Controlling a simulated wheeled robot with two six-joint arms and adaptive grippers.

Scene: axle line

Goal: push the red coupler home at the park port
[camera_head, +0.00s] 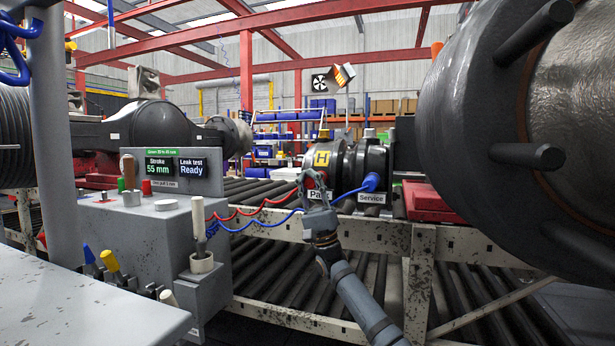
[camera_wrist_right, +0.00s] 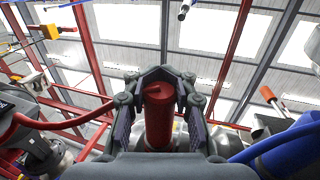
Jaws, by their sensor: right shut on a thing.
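My right gripper (camera_head: 314,186) is raised in front of the brake chamber (camera_head: 340,157) and shut on the red coupler. The red coupler (camera_wrist_right: 158,115) stands between the two fingers in the right wrist view (camera_wrist_right: 160,85), with a red hose running off to the left. In the head view the gripper mostly hides the coupler and the park port, and covers part of the "Park" label (camera_head: 317,195). I cannot tell how far the coupler sits on the port. My left gripper is not in view.
A blue coupler (camera_head: 371,182) with a blue hose is at the service port, right beside the gripper. A grey test console (camera_head: 150,235) shows "Stroke 55 mm" and "Leak test Ready". A large dark hub (camera_head: 480,120) fills the right. A roller conveyor (camera_head: 290,280) runs below.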

